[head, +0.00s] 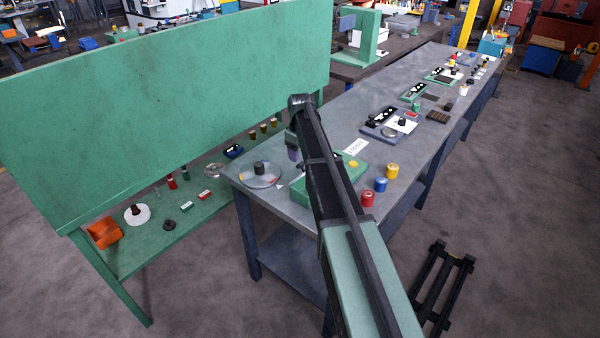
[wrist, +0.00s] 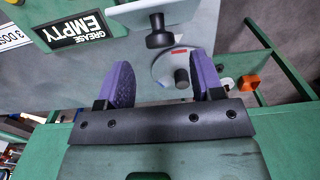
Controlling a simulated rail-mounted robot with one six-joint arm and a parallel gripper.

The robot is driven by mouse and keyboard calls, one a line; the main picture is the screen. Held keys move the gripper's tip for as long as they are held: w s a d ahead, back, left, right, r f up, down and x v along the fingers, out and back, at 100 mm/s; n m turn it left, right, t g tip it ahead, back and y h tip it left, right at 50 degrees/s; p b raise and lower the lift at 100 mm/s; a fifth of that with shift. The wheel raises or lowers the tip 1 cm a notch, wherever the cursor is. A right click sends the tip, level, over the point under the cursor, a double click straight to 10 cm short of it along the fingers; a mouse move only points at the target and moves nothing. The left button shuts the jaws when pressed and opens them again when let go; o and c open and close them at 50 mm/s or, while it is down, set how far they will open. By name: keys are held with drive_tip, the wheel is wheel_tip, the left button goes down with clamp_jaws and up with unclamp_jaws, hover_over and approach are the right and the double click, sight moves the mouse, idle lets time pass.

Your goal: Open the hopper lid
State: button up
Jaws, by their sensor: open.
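My gripper (wrist: 160,62) is open, its two purple-padded fingers apart with nothing between them. In the head view my gripper (head: 293,153) shows partly, at the left side of the green unit (head: 376,181) on the bench. In the wrist view a black knob (wrist: 158,39) on a short stem sits just beyond the fingertips, roughly in line with the gap. My arm hides this part in the head view.
A round disc with a dark knob (head: 260,176) lies on the bench near its end. A "GREASE EMPTY" sign (wrist: 88,29) is beside the lid. Red, blue and yellow pots (head: 380,184) stand right of the unit. A tall green panel (head: 170,110) rises to the left.

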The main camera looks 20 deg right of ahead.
wheel_tip(320, 180, down, 5)
drive_tip(key=b, duration=0.3)
drive_tip(key=shift+f+b, duration=0.2)
drive_tip(key=shift+b, duration=0.1)
drive_tip(key=shift+r, duration=0.15)
clamp_jaws()
